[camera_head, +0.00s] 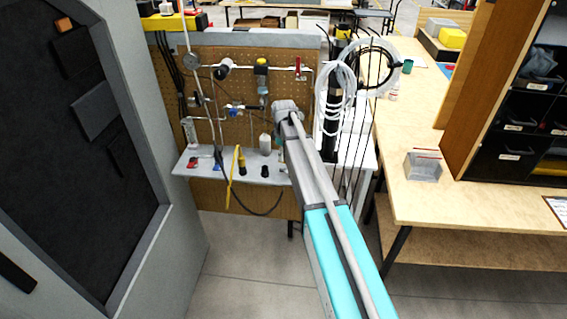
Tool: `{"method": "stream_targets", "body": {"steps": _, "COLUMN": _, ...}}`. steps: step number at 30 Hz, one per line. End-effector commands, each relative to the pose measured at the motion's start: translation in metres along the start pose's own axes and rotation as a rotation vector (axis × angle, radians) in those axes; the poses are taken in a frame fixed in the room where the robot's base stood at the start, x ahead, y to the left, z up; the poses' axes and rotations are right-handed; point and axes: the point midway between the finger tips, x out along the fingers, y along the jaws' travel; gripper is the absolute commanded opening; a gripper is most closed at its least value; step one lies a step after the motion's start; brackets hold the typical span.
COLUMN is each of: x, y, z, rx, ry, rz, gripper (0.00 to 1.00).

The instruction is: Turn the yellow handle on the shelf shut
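The yellow handle (233,176) is a long thin bar at the front of the grey shelf (215,172). It stands steeply and reaches below the shelf's front edge. A yellow and dark fitting (242,161) is close beside it on the right. My arm reaches from the lower right to the pegboard, with its far end (287,110) above and to the right of the handle. My gripper (279,143) is small and mostly hidden at that end, apart from the handle. Its fingers cannot be made out.
The pegboard (240,55) carries pipes, gauges, a red-handled valve (299,68) and a blue-handled valve (236,108). A dark hose hangs below the shelf. Coiled white cables (336,92) hang at right, beside a wooden workbench (420,130). A grey cabinet (190,225) stands at left. The floor between is clear.

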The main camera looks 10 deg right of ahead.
Motion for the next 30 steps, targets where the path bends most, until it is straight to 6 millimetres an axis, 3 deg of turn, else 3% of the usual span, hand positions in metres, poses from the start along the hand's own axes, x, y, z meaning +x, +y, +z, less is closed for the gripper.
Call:
{"method": "stream_targets", "body": {"steps": 9, "x": 0.020, "y": 0.000, "z": 0.000, "rx": 0.000, "ry": 0.000, "rz": 0.000, "gripper": 0.57}}
{"method": "stream_targets", "body": {"steps": 23, "x": 0.022, "y": 0.000, "z": 0.000, "rx": 0.000, "ry": 0.000, "rz": 0.000, "gripper": 0.57}}
{"method": "stream_targets", "body": {"steps": 30, "x": 0.022, "y": 0.000, "z": 0.000, "rx": 0.000, "ry": 0.000, "rz": 0.000, "gripper": 0.16}}
